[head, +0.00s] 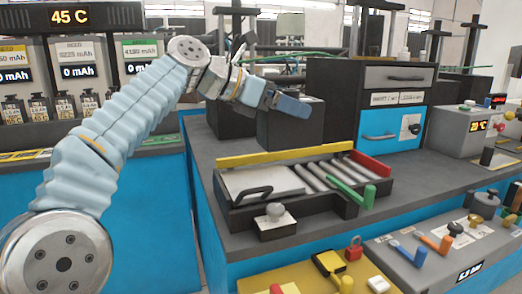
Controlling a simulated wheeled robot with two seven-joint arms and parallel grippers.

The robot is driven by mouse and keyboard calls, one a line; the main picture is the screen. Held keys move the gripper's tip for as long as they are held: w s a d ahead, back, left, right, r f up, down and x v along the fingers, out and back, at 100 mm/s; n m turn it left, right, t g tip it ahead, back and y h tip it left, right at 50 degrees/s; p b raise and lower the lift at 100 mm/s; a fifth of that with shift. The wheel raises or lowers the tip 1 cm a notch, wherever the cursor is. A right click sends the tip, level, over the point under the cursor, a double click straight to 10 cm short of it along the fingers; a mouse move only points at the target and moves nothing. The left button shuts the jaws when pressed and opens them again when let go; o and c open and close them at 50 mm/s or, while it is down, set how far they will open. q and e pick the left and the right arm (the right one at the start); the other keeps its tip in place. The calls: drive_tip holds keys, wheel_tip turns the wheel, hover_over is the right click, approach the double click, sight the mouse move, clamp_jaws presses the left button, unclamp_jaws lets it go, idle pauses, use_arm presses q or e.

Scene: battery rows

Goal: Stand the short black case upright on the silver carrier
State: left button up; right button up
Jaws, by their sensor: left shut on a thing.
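My left gripper (270,98) reaches over the counter from the left and is shut. A small dark slate piece (294,106) sticks out at its fingertips, tilted and held above the counter; it appears to be the short black case, though its outline merges with the dark block behind. A silver-grey plate with a black handle (262,180) lies in a dark tray below and in front of the gripper, and appears to be the silver carrier. The plate's top looks bare. My right gripper is not in view.
The tray has a yellow back strip (285,153), silver rods (318,174) and a green handle (350,191). A black cabinet with a blue drawer (390,128) stands behind it. Dark counter is free right of the tray.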

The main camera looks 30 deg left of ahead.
use_arm(q)
drive_tip(key=a+f+b, duration=0.1)
drive_tip(key=a+f, duration=0.1)
drive_tip(key=f, duration=0.1)
drive_tip(key=w+a+f+b, duration=0.1)
drive_tip(key=a+f, duration=0.2)
drive_tip(key=f, duration=0.1)
drive_tip(key=a+f+b, duration=0.1)
drive_tip(key=a+f, duration=0.1)
drive_tip(key=f, duration=0.1)
drive_tip(key=shift+w+a+f, duration=0.2)
drive_tip(key=shift+a, duration=0.1)
drive_tip(key=shift+r, duration=0.1)
drive_tip(key=o, duration=1.3)
drive_tip(key=shift+c, duration=0.2)
drive_tip(key=p+v, duration=0.1)
drive_tip(key=v, duration=1.1)
drive_tip(key=shift+a, duration=0.1)
